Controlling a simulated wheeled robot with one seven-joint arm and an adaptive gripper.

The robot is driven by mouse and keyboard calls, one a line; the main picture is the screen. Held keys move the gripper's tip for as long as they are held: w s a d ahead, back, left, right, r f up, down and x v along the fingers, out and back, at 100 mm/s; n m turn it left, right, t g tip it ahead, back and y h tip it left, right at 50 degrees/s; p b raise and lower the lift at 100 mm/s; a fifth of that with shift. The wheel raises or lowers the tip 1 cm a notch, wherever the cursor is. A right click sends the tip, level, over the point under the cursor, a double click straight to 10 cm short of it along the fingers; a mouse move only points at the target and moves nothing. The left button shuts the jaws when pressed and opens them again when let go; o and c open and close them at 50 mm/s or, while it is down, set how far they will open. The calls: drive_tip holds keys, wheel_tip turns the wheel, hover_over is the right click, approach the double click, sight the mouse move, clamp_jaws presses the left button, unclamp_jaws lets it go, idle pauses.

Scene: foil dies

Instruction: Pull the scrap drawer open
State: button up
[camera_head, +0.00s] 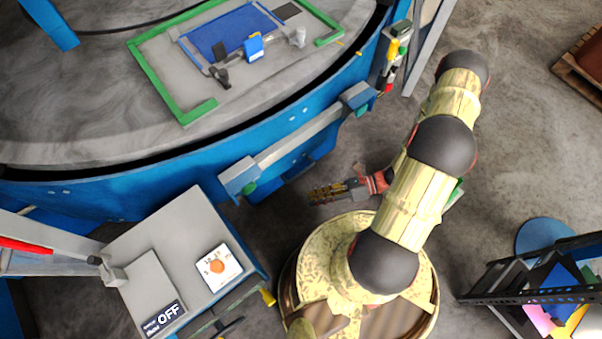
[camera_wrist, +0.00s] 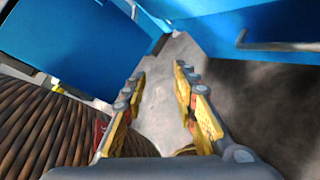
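I cannot tell for certain which part is the scrap drawer. A blue front with a long grey bar (camera_head: 305,135) stands out from the round blue machine in the head view. In the wrist view, a blue box-like front (camera_wrist: 270,25) with a thin grey bar handle (camera_wrist: 285,46) is at the upper right. My gripper (camera_head: 315,195) is below and apart from the long bar, over the floor. In the wrist view my gripper (camera_wrist: 160,72) has its fingers apart with nothing between them but floor.
A grey control cabinet (camera_head: 165,235) with an orange button (camera_head: 217,266) and an "OFF" label stands at the lower left. A black rack (camera_head: 530,285) is at the lower right. A wooden pallet (camera_head: 580,75) is at the upper right.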

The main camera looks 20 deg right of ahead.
drive_tip(key=w+f+m+t+h, duration=0.1)
drive_tip(key=w+f+m+t, duration=0.4)
drive_tip(key=f+m, duration=0.4)
drive_tip(key=m+t+h, duration=0.4)
drive_tip(key=m, duration=0.5)
approach(301, 172)
drive_tip(key=w+a+f, duration=0.1)
drive_tip(key=w, duration=0.1)
drive_tip(key=shift+b+x, duration=1.1)
drive_tip(key=shift+x, duration=2.85)
drive_tip(key=shift+s+a, duration=0.15)
drive_tip(key=c, duration=0.3)
drive_tip(key=c, duration=0.4)
drive_tip(key=shift+f, duration=0.1)
clamp_jaws()
